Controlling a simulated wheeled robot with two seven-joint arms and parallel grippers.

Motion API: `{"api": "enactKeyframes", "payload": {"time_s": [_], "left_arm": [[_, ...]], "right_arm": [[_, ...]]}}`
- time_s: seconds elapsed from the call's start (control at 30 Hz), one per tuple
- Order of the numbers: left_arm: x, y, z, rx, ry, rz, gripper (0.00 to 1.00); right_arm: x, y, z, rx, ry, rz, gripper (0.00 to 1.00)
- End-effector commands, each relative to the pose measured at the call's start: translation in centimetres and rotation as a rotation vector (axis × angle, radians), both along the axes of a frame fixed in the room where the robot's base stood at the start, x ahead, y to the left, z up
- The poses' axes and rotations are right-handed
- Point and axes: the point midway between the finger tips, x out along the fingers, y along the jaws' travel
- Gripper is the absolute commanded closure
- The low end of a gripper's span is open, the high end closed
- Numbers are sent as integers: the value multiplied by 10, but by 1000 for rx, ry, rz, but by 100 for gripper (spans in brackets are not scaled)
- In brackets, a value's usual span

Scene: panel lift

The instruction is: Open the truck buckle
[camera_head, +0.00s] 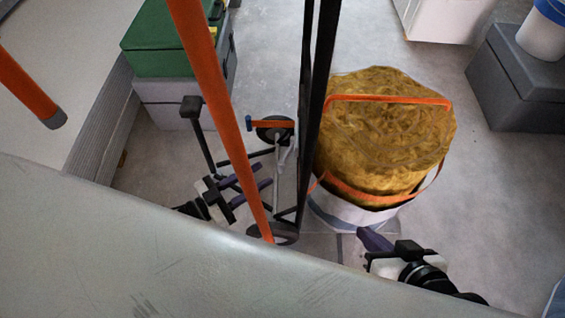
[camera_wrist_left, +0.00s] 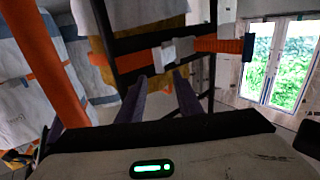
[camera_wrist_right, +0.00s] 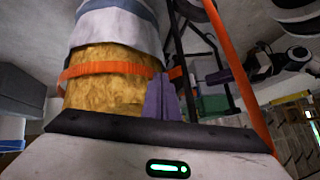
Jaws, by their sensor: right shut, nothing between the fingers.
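A black hand truck (camera_head: 317,110) stands upright beside a yellow-brown bundle (camera_head: 385,125) bound with orange straps (camera_head: 390,99). In the left wrist view a pale metal buckle (camera_wrist_left: 168,53) sits on the truck's dark crossbar. An orange strap tail (camera_wrist_left: 220,45) with a dark blue end runs right from it. My left gripper (camera_head: 269,175) is beside the truck. Its two purple fingers (camera_wrist_left: 163,92) are apart, with the buckle beyond their tips and nothing visible between them. My right gripper (camera_head: 362,235) is shut and empty near the bundle's lower front. Whether the buckle's lever is raised is unclear.
A long orange bar (camera_head: 215,100) crosses before the truck. A green and grey box (camera_head: 170,45) stands behind left, and a dark grey box (camera_head: 520,85) at right. A pale surface (camera_head: 200,255) covers the near foreground.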

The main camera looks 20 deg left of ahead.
Motion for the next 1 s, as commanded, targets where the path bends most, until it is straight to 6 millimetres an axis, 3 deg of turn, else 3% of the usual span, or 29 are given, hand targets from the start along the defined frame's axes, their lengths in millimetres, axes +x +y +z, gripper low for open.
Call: {"api": "enactKeyframes", "payload": {"time_s": [0.2,0.4,0.8,1.0], "left_arm": [[35,-27,-1,-2,-3,0,68],[55,-43,0,-1,-2,1,68],[62,-48,0,0,0,1,68],[62,-48,0,0,0,1,100]], "right_arm": [[2,5,4,33,-23,0,100],[4,9,9,55,-42,0,100],[5,10,12,65,-46,0,100],[5,10,12,66,-46,0,100]]}}
